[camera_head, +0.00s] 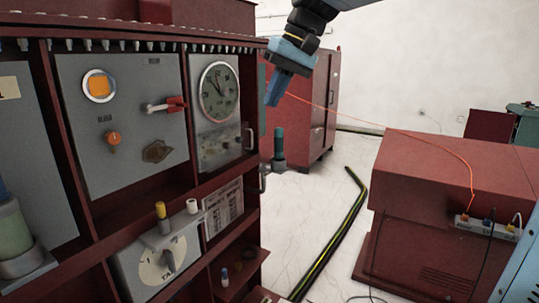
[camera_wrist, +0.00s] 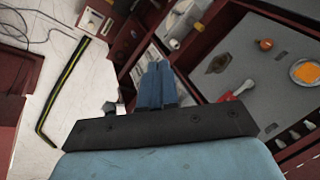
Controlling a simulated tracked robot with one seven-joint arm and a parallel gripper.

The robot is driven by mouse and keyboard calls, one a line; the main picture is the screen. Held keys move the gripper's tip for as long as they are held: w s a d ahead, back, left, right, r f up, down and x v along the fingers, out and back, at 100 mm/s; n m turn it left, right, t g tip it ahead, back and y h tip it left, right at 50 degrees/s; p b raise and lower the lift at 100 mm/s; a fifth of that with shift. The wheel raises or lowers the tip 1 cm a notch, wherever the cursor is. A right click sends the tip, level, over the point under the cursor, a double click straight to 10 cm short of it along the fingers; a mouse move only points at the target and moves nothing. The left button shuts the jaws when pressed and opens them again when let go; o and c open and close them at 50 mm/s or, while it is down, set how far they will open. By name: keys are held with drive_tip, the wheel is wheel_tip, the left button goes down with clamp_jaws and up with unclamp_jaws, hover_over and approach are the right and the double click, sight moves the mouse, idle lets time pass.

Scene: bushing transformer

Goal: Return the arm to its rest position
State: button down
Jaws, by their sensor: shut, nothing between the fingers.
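My gripper (camera_head: 274,92) is at the top middle of the head view, pointing downward in front of the right end of the red cabinet. Its blue fingers are together and hold nothing. In the wrist view the two blue fingers (camera_wrist: 157,84) lie side by side, with the cabinet's panels beyond them. My arm reaches in from the top of the head view. No contact between my gripper and the cabinet is visible.
The red cabinet (camera_head: 115,200) on the left carries a grey panel (camera_head: 150,90) with a red-handled switch (camera_head: 168,104) and a dial gauge (camera_head: 218,92). A red box (camera_head: 430,190) stands right. A black-and-yellow strip (camera_head: 335,232) crosses the pale floor (camera_head: 300,215). An orange cable (camera_head: 400,130) hangs behind.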

drive_tip(key=s+d+f+m+t+h, duration=0.2)
drive_tip(key=s+d+f, duration=0.6)
drive_tip(key=d, duration=0.3)
drive_tip(key=s+d+f+m+t+h, duration=0.2)
drive_tip(key=s+d+f, duration=0.7)
drive_tip(key=d, duration=0.2)
drive_tip(key=shift+s+d+f+t+h, duration=0.2)
drive_tip(key=shift+d+t+h, duration=0.05)
drive_tip(key=shift+t+h, duration=0.15)
drive_tip(key=shift+a, duration=0.15)
